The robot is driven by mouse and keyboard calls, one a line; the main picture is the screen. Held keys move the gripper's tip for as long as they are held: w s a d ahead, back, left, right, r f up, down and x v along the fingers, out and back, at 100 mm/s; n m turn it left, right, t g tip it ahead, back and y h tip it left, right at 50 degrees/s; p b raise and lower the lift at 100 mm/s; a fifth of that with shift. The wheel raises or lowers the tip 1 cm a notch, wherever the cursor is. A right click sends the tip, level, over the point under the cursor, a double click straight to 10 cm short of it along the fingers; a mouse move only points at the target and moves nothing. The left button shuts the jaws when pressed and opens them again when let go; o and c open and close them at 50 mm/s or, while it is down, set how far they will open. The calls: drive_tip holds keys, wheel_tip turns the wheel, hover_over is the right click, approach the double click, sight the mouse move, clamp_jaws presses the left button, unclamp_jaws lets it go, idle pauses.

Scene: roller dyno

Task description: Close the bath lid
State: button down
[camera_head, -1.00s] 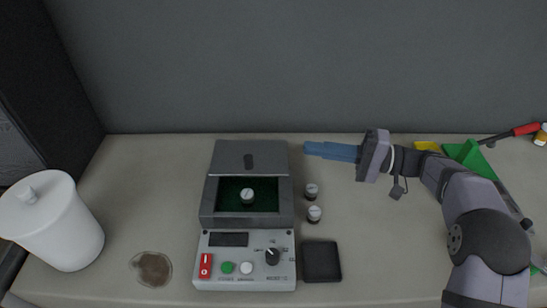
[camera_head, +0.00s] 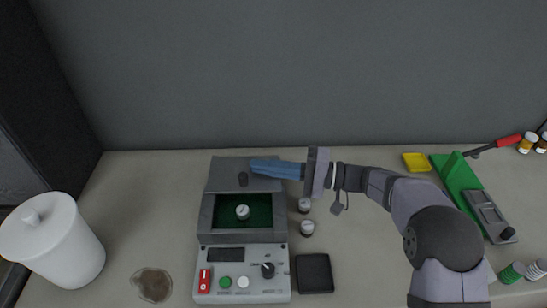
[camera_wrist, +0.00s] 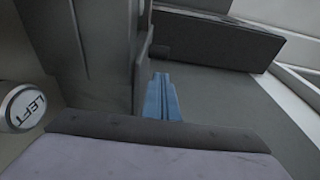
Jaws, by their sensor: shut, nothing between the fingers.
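The bath (camera_head: 206,212) is a grey box with a dark green well and a control panel in front. Its grey lid (camera_head: 222,172) stands open at the back, with a dark knob (camera_head: 243,179) on it. A white-capped vial (camera_head: 242,212) sits in the well. My gripper (camera_head: 253,168) has blue fingers, shut and empty, pointing left across the upper right part of the lid in the head view. Whether the fingers touch the lid or are behind it, I cannot tell. The blue fingers also show in the wrist view (camera_wrist: 161,98), beside grey surfaces.
Two capped vials (camera_head: 305,205) (camera_head: 307,228) stand right of the bath; one cap reads LEFT in the wrist view (camera_wrist: 22,107). A black square tray (camera_head: 314,273) lies at front right. A white lidded canister (camera_head: 52,240) and a brown stain (camera_head: 152,285) are left. A green holder (camera_head: 460,180) is right.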

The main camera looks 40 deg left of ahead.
drive_tip(key=shift+s+d, duration=0.25)
drive_tip(key=shift+s, duration=0.5)
drive_tip(key=s+d+b, duration=0.4)
drive_tip(key=s+d, duration=0.3)
drive_tip(key=shift+s+d+f, duration=0.1)
drive_tip(key=shift+s+d, duration=0.1)
idle(0.4)
